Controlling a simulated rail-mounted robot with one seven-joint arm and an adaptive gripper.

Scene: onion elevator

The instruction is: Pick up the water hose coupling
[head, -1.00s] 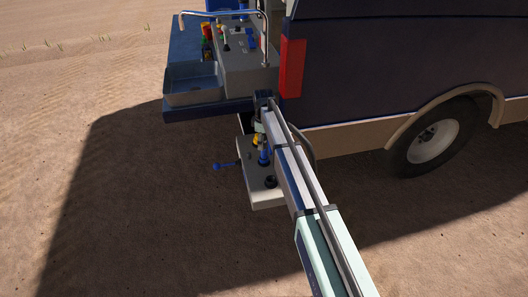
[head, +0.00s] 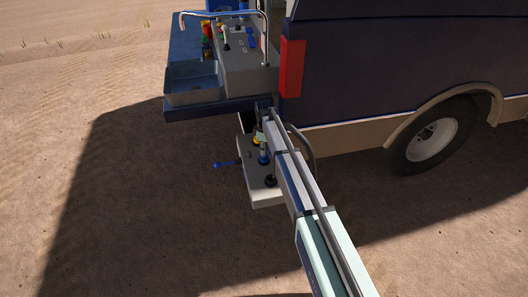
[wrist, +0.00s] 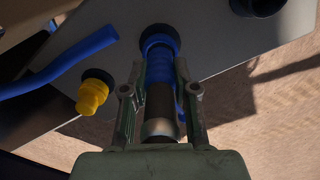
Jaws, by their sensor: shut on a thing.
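The water hose coupling is a blue cylinder (wrist: 160,75) with a dark band and a metal end, in the middle of the wrist view. My gripper (wrist: 159,82) has one finger on each side of it and is shut on it. The coupling's far end meets a black ring on the grey panel (wrist: 220,45); I cannot tell whether it is seated or clear. In the head view, a blue piece (head: 263,158) stands on the grey box (head: 250,178) below the arm's end. My arm partly hides that spot.
A yellow fitting (wrist: 93,92) and a blue lever (wrist: 65,65) are on the left in the wrist view. A black fitting (head: 270,181) sits at the box's front. The vehicle (head: 390,70) stands close on the right. Open sandy ground (head: 130,215) lies left.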

